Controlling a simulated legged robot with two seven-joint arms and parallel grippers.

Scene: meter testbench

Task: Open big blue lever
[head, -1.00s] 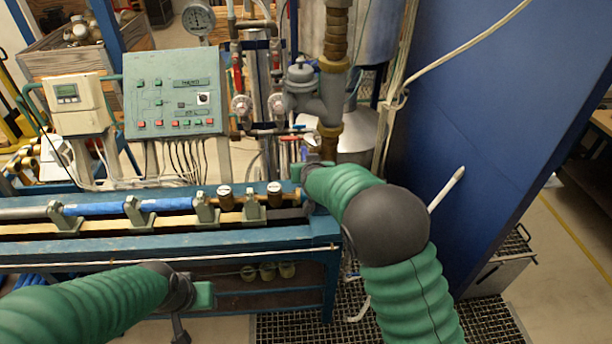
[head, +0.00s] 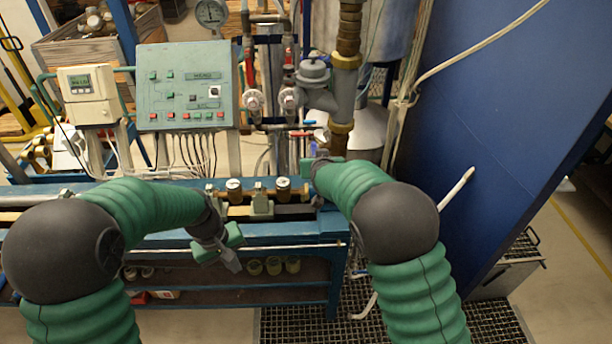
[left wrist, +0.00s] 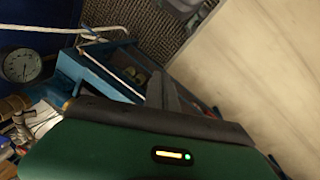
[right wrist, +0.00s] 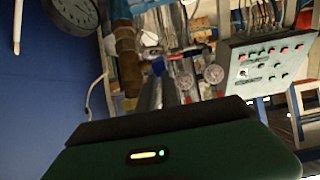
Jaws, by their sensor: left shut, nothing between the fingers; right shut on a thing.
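My left gripper (head: 232,262) is shut and empty in front of the bench's front edge, pointing down and right. Its grey fingers (left wrist: 162,92) also show in the left wrist view.
The blue bench (head: 290,232) carries a rail with brass fittings (head: 283,188). A control panel (head: 186,88), a small red-handled valve (head: 301,134) and a thick vertical pipe (head: 343,95) stand behind. A blue wall (head: 500,130) closes the right side.

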